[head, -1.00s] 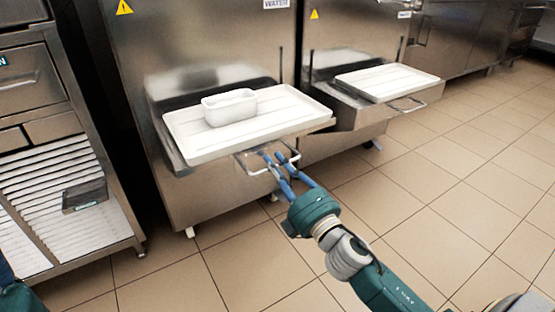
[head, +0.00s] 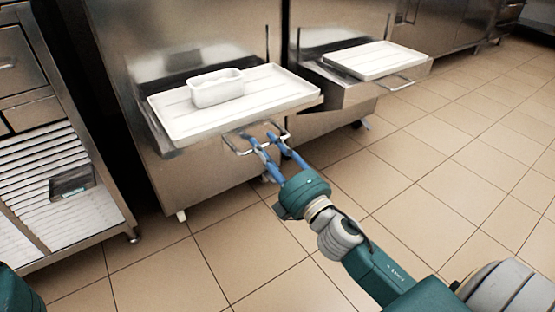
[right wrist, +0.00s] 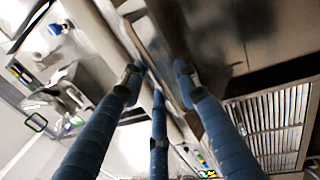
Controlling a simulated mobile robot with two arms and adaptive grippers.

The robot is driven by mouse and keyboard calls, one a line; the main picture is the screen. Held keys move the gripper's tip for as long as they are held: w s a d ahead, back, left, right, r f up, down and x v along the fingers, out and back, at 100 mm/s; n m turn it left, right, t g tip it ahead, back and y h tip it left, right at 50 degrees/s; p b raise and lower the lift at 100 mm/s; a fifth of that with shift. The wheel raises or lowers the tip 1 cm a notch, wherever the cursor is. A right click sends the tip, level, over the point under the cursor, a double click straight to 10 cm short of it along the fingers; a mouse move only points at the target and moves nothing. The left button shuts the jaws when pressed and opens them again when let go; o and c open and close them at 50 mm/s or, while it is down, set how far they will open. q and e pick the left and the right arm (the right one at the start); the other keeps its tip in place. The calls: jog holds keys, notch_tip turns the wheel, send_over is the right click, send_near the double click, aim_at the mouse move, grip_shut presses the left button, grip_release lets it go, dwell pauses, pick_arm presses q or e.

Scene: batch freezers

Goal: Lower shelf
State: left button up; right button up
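The near freezer has a front shelf with a white tray (head: 215,122) on it. A small white container (head: 217,88) stands on the tray's left part. A wire handle (head: 240,151) sticks out below the tray's front edge. My right gripper (head: 262,140) is at this handle with its blue fingers spread apart, overlapping the bar. I cannot tell whether they touch it. In the right wrist view, the blue fingers (right wrist: 155,85) stand apart, with no object clearly held between them. My left gripper is out of view; only a teal part of my left arm shows at the lower left.
A second freezer to the right has a similar shelf with an empty white tray (head: 374,60) and its own handle (head: 400,83). A steel cabinet with a slatted lower rack (head: 40,165) stands at the left. The tiled floor (head: 450,160) in front and right is clear.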

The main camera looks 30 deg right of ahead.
jog(key=v, duration=1.1)
jog(key=shift+s, duration=0.3)
